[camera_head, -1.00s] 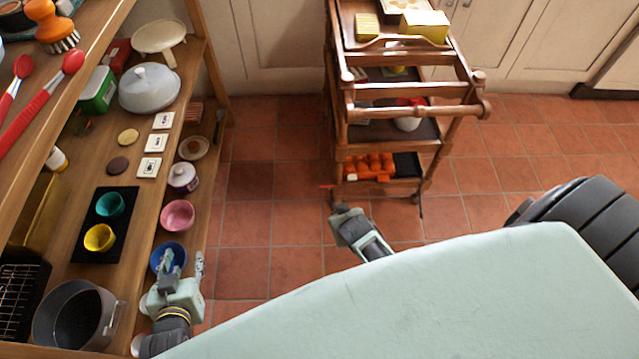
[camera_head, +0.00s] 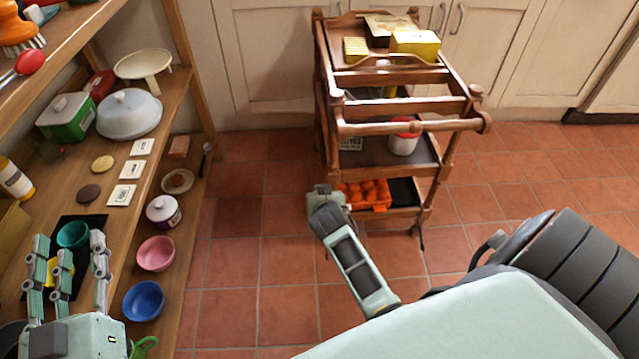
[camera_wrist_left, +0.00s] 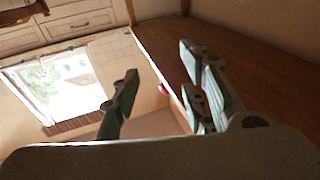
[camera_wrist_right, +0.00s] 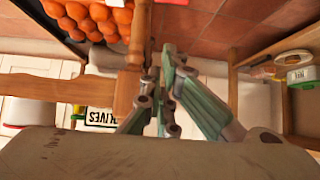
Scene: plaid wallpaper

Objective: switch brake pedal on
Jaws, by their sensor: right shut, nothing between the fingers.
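The brake pedal does not show clearly in any current view; my right wrist covers the cart's lower left corner in the head view. The wooden serving cart (camera_head: 410,127) stands in the middle. My right gripper (camera_wrist_right: 168,75) is shut and empty, its fingers beside a turned wooden leg (camera_wrist_right: 133,75) of the cart in the right wrist view; I cannot tell whether they touch. In the head view its fingertips are hidden.
The wooden shelf (camera_head: 165,125) along the left holds several bowls, lidded dishes and cards. Cream cabinets (camera_head: 270,60) stand behind. The tiled floor between is free.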

